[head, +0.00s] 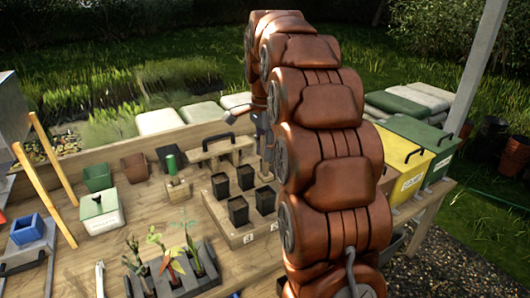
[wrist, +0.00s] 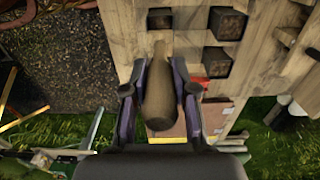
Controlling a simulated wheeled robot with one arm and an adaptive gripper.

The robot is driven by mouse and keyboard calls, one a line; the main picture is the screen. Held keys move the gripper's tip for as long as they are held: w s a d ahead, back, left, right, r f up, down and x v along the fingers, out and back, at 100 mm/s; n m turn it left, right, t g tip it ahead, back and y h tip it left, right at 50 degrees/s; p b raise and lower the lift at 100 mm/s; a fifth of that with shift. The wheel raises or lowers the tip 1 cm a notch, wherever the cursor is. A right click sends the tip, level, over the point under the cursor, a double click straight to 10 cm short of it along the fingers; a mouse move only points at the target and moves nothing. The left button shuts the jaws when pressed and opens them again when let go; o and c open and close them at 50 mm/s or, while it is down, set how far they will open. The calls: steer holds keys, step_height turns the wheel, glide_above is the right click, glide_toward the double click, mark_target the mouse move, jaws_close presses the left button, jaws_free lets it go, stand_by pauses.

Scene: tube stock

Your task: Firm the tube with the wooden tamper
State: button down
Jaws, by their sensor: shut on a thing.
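The brown wooden tamper (wrist: 160,108) is between the two dark fingers of my gripper (wrist: 161,88) in the wrist view, its narrow end toward the top of the picture. My gripper is shut on it. Several black square tubes stand in a wooden tray (head: 239,238) in the head view, among them a front-left one (head: 238,210) and a front-right one (head: 265,200). In the wrist view a dark tube (wrist: 160,18) shows beyond the tamper's narrow end; contact cannot be told. In the head view my arm hides most of the gripper and the tamper.
A wooden stand with a black handle (head: 217,149) is behind the tubes. A seedling tray (head: 185,281) is in front. Yellow bin (head: 409,168) is right.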

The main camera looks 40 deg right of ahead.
steer(key=shift+r+p, duration=0.6)
steer(key=shift+r, duration=1.3)
